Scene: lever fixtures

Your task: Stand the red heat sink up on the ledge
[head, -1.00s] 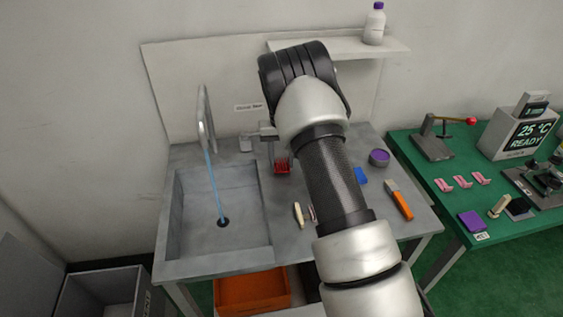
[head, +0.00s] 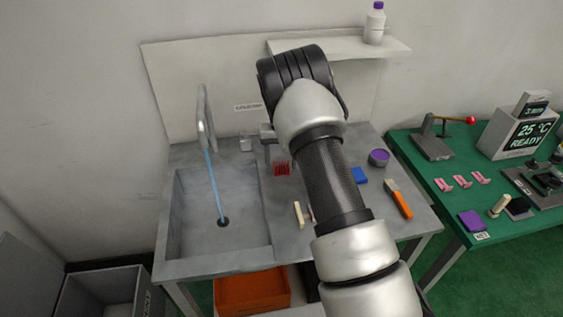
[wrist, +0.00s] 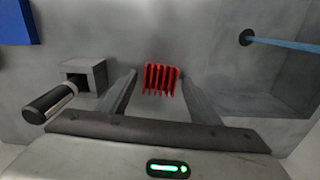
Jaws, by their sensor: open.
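The red heat sink (head: 282,169) sits on the grey counter (head: 285,205), just right of the sink basin. In the wrist view the heat sink (wrist: 162,79) shows its row of fins between and a little beyond my fingertips. My gripper (wrist: 158,82) is open, with one finger on each side of the heat sink and no clear contact. In the head view my wrist and forearm hide most of the gripper. A pale wall shelf (head: 345,47) runs above the counter; I cannot tell whether this is the ledge.
The sink basin (head: 215,215) with a running tap (head: 204,120) lies to the left. A wooden-handled item (head: 298,214), a blue block (head: 359,175), an orange-handled tool (head: 399,200) and a purple-topped tub (head: 379,157) lie around my arm. A bottle (head: 375,24) stands on the shelf.

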